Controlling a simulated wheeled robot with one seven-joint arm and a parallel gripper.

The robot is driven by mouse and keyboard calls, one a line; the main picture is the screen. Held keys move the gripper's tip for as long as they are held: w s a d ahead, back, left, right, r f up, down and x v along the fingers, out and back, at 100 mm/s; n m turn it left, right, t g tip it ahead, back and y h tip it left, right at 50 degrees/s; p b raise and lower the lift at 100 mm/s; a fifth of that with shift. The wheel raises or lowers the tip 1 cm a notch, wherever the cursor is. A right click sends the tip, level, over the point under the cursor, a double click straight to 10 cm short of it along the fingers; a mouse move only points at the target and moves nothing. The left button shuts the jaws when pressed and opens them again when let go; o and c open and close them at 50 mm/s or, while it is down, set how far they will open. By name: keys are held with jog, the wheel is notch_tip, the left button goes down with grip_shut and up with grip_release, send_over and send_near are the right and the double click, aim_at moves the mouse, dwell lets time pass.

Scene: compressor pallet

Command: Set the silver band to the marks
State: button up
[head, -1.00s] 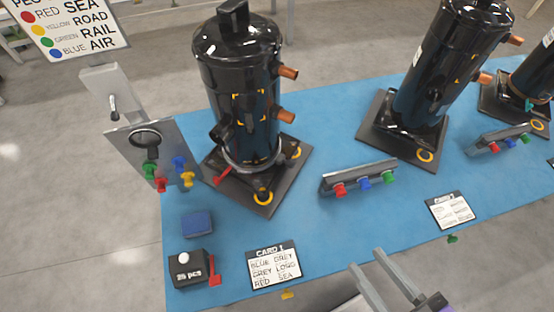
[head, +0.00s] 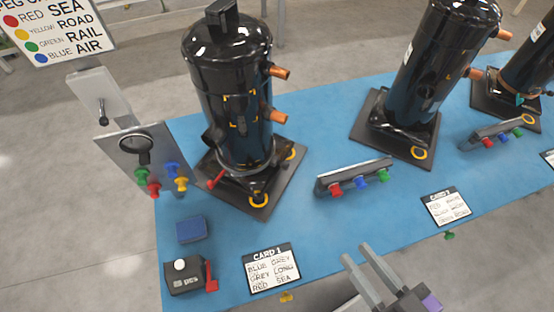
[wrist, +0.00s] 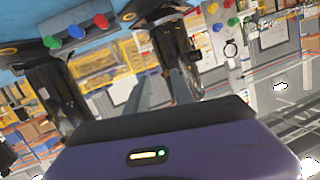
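The silver band (head: 262,166) sits low around the left black compressor (head: 225,95), near its foot. A red lever (head: 216,180) shows beside the band's left side. Yellow corner marks (head: 240,112) are on the compressor's front, higher up than the band. My gripper (head: 357,252) is at the lower middle of the head view, its two grey fingers apart with nothing between them. It is well to the right of the band and in front of the mat. In the wrist view the fingers (wrist: 166,92) are also apart; I cannot make out the band there.
A blue mat (head: 310,215) bears more compressors (head: 425,75) and a peg rail (head: 353,176). Card 1 (head: 271,268), a blue block (head: 190,229) and a black box (head: 185,278) lie front left. A pegged panel (head: 140,165) stands left of the compressor.

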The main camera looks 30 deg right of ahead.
jog(key=w+d+f+m+t+h+b, duration=0.15)
jog(key=w+f+m+b, duration=0.35)
jog(key=w+f+m, duration=0.6)
jog(key=m+t+h+b, duration=0.2)
jog(key=m+b, duration=0.1)
jog(key=m, duration=0.3)
send_near(284, 162)
jog(key=shift+y, duration=0.25)
jog(key=w, duration=0.2)
jog(key=w+d, duration=0.1)
jog(key=w, duration=0.1)
jog(key=shift+w+f, duration=0.1)
jog(key=shift+f, duration=0.1)
jog(key=shift+g, duration=0.25)
jog(key=w, duration=0.2)
jog(key=w+d, duration=0.1)
jog(key=w, duration=0.5)
jog(key=shift+d+r, duration=0.25)
jog(key=shift+r, duration=0.05)
grip_shut()
